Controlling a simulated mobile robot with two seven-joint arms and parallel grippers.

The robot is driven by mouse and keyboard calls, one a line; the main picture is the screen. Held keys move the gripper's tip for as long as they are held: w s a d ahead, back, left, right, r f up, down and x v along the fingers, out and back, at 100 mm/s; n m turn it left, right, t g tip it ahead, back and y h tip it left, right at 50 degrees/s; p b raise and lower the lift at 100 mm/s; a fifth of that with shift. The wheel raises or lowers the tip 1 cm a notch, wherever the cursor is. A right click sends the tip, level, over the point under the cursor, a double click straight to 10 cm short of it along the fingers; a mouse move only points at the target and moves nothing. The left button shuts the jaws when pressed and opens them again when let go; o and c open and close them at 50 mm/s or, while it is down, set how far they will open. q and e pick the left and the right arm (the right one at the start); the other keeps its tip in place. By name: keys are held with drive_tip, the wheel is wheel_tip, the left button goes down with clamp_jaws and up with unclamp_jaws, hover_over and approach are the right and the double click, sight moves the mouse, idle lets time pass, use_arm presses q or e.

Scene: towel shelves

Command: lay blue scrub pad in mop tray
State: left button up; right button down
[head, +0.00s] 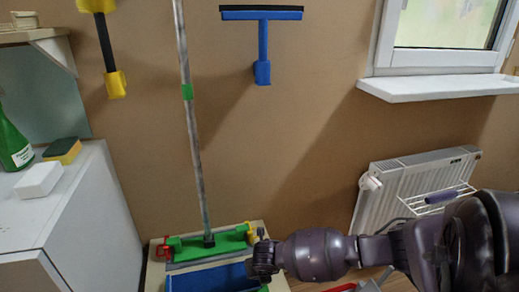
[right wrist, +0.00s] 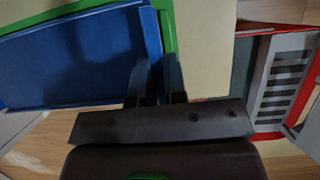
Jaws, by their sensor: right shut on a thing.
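A blue tray with a raised rim (head: 170,285) lies low in the head view, in front of a green mop head (head: 208,243). The tray fills the upper left of the right wrist view (right wrist: 65,104). My right gripper (head: 263,262) is over the tray's right side. In the right wrist view its fingers (right wrist: 158,84) straddle the end of a blue edge (right wrist: 151,40), which I take for the blue scrub pad. The pad's outline merges with the tray, and I cannot tell whether they touch. My left gripper is out of view.
A red and grey container with a slatted part (right wrist: 285,82) stands right of the tray. A white cabinet (head: 85,215) with a sponge (head: 62,150) is at left. A radiator (head: 415,185) is at right. A mop pole (head: 190,130) rises behind the tray.

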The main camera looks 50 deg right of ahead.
use_arm(q)
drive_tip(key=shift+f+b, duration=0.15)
drive_tip(key=shift+b, duration=0.15)
use_arm(e)
drive_tip(key=shift+f, duration=0.75)
idle(0.7)
drive_tip(key=c, duration=1.1)
unclamp_jaws()
drive_tip(key=r, duration=0.1)
drive_tip(key=r+p, duration=0.1)
drive_tip(key=r, duration=0.1)
drive_tip(key=shift+s+a+r+p, duration=0.1)
drive_tip(key=shift+a+p, duration=0.15)
drive_tip(key=shift+p, duration=0.05)
use_arm(q)
drive_tip(key=p, duration=0.1)
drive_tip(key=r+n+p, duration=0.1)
drive_tip(key=p, duration=0.1)
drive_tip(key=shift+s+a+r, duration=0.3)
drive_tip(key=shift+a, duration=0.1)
use_arm(e)
drive_tip(key=v, duration=0.7)
drive_tip(key=shift+s+a+r, duration=0.2)
drive_tip(key=shift+s, duration=0.3)
